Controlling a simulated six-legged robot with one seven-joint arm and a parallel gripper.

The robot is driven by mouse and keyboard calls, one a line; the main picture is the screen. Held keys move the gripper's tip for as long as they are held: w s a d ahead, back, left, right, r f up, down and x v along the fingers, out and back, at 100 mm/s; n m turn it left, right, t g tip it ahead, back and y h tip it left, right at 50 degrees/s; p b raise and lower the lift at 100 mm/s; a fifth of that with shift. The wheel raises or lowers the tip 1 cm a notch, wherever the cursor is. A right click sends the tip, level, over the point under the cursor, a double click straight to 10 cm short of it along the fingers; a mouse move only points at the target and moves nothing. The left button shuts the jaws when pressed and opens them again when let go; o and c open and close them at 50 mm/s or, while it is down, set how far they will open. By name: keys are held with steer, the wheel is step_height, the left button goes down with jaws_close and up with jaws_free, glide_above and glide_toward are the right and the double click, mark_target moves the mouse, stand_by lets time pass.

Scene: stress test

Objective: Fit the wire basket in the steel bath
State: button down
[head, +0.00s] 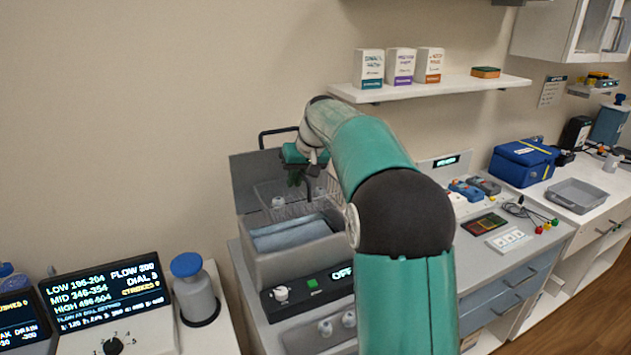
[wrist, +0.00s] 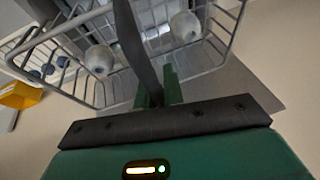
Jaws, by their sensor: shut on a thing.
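The wire basket (head: 283,201) hangs over the back part of the steel bath (head: 275,268) in the head view. Pale round items lie in it. The bath is open at the top, with bluish liquid (head: 290,234) visible at the front. My gripper (head: 305,176) is above the basket, shut on its dark handle. In the wrist view, my gripper (wrist: 157,92) grips the handle (wrist: 136,45), and the basket's wires (wrist: 215,60) spread beyond. Whether the basket touches the bath rim cannot be told.
A grey upright panel (head: 247,172) stands behind the bath. The bath's front panel (head: 310,290) has a knob, a green button and a display reading OFF. A blue-capped bottle (head: 194,290) stands at the left. A shelf (head: 440,88) with boxes is above right.

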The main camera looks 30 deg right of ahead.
mark_target(289, 200)
steer(key=shift+w+a+r, duration=0.15)
steer(key=shift+a+r, duration=0.05)
steer(key=shift+a, duration=0.3)
steer(key=shift+w+a+f, duration=0.1)
steer(key=shift+w+f, duration=0.1)
steer(key=shift+f, duration=0.1)
steer(key=shift+s+f, duration=0.1)
steer(key=shift+f, duration=2.4)
steer(key=shift+f, duration=2.8)
stand_by(1.9)
